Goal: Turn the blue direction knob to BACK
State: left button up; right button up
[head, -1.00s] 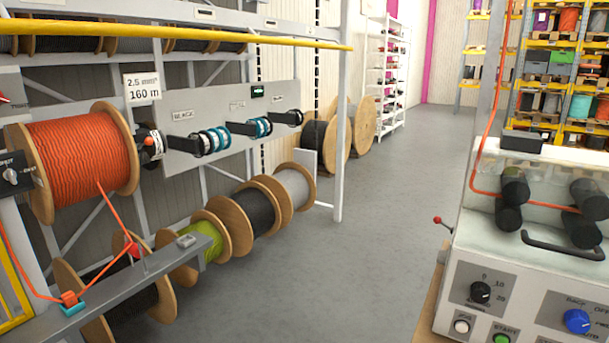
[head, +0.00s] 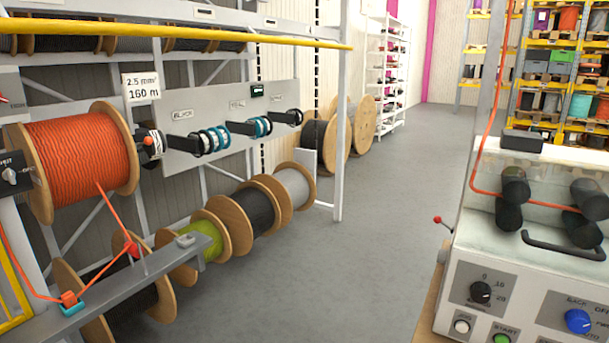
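The blue direction knob (head: 578,321) is on the front panel of the white machine (head: 540,274) at the lower right. It sits on a grey label plate with BACK printed at its upper left and OFF at its upper right; another word at its right is cut off by the picture edge. Which way the knob points is too small to tell. Neither of my grippers shows in the head view.
A black dial (head: 480,292), a white button (head: 462,326) and a green START button (head: 502,339) share the panel. A red-knobbed lever (head: 437,220) sticks out at the machine's left. An orange cable reel (head: 78,160) hangs at left. The grey floor (head: 380,235) between is clear.

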aim_at(577, 321)
jog(key=z, duration=1.35)
